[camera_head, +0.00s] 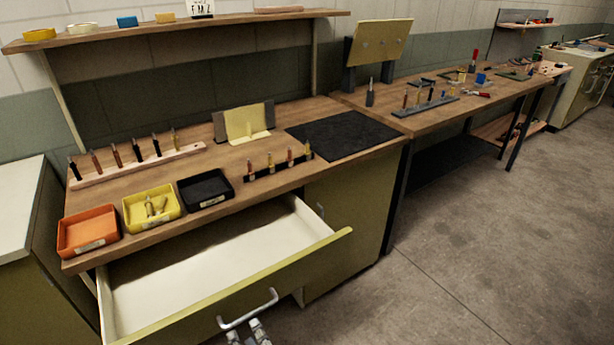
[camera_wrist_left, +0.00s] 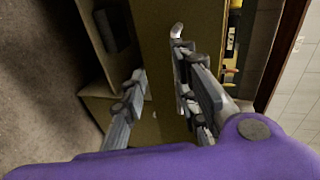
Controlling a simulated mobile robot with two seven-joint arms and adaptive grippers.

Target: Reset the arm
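My left gripper (camera_head: 248,335) shows at the bottom edge of the head view, just below the metal handle (camera_head: 248,308) of the open drawer (camera_head: 215,260). In the left wrist view my left gripper (camera_wrist_left: 160,85) has its two fingers spread apart, with the olive drawer front (camera_wrist_left: 155,40) beyond them. The handle (camera_wrist_left: 178,30) shows there beside the right-hand finger; I cannot tell whether they touch. Nothing is held between the fingers. My right gripper is in neither view.
The drawer stands pulled out under the wooden workbench (camera_head: 265,205). Orange (camera_head: 88,232), yellow (camera_head: 152,207) and black (camera_head: 206,190) trays sit along the bench front. A black mat (camera_head: 343,135) lies at its right. Open concrete floor (camera_head: 480,230) is at the right.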

